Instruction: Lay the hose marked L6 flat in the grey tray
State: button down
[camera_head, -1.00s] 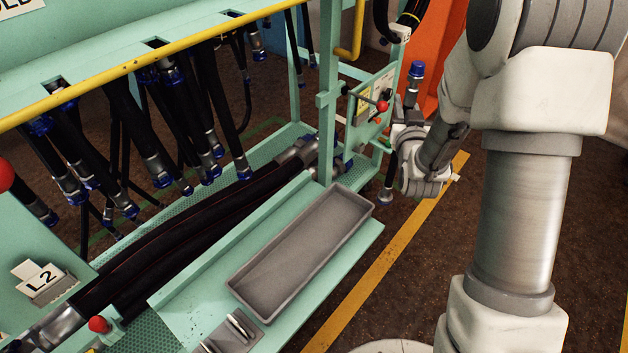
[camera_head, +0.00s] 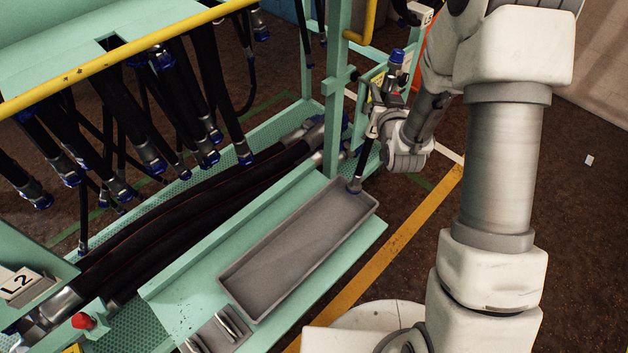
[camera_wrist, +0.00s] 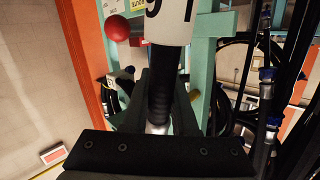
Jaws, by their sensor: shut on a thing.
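A short black hose (camera_head: 365,160) with metal ends and blue caps is held nearly upright, slightly tilted. My gripper (camera_head: 383,122) is shut on its middle. The hose's lower end overlaps the far right end of the grey tray (camera_head: 290,250); I cannot tell whether it touches the tray. The tray looks empty and lies on a green shelf. In the wrist view the hose (camera_wrist: 160,88) runs up between my gripper's dark jaws (camera_wrist: 158,115). A white tag (camera_wrist: 168,20) on it is upside down and cut off, its characters consistent with L6.
A green post (camera_head: 335,90) stands close beside the tray's far end. Thick black hoses (camera_head: 190,215) lie in a trough left of the tray. Several capped hoses hang from the rack behind a yellow rail (camera_head: 120,65). A metal bracket (camera_head: 222,328) sits at the tray's near end.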

jog(key=s+a+f+m+g+y+p, duration=0.1)
jog(key=s+a+f+m+g, duration=0.15)
jog(key=f, duration=0.35)
jog(key=s+a+f+m+g+y, duration=0.1)
jog(key=a+f+g, duration=0.2)
jog(key=a+f, duration=0.15)
jog(key=m+g+y+p, duration=0.2)
jog(key=m+g+y, duration=0.1)
jog(key=m+g, duration=0.15)
send_over(310, 206)
jog(key=s+d, duration=0.1)
notch_tip(310, 206, down, 10)
jog(key=f, duration=0.1)
jog(key=shift+d+r, duration=0.1)
jog(key=shift+r, duration=0.15)
